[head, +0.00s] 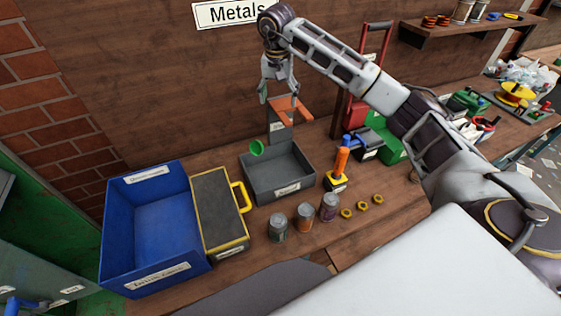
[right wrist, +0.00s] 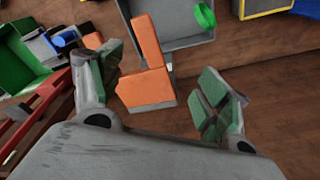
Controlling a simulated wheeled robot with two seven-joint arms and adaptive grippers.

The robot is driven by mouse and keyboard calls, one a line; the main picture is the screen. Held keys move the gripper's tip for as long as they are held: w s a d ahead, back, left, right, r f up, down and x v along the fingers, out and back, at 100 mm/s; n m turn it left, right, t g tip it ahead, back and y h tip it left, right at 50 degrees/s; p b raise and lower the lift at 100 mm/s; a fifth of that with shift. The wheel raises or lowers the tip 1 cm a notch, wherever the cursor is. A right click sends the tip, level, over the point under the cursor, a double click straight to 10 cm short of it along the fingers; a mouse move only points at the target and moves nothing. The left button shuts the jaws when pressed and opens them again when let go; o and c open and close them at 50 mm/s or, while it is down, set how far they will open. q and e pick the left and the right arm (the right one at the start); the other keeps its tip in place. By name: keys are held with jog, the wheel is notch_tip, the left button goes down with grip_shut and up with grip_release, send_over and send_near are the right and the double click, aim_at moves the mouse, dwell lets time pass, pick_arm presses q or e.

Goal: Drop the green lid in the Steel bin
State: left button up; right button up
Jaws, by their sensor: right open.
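The green lid (head: 257,148) appears tilted at the back left rim of the open grey bin (head: 262,190). I cannot tell whether it rests there or is in the air. In the right wrist view the lid (right wrist: 205,15) overlaps a corner of the grey bin (right wrist: 180,42). The bin's front label is too small to read. My right gripper (head: 280,93) is open and empty, above and behind the bin, apart from the lid. Its spread fingers also show in the right wrist view (right wrist: 160,75). My left gripper is not in view.
An orange-topped grey piece (head: 279,131) stands just behind the bin, under my right gripper. A blue bin (head: 115,225) and a yellow-edged grey box (head: 218,210) are at left. Three cans (head: 304,217), three yellow rings (head: 362,206) and an orange-handled tool (head: 341,162) are nearby.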

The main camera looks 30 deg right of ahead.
notch_tip(320, 180, up, 12)
jog(key=s, duration=0.1)
jog(key=shift+a, duration=0.4)
dwell(0.8)
jog(key=shift+s, duration=0.1)
jog(key=shift+f, duration=0.1)
dwell(0.8)
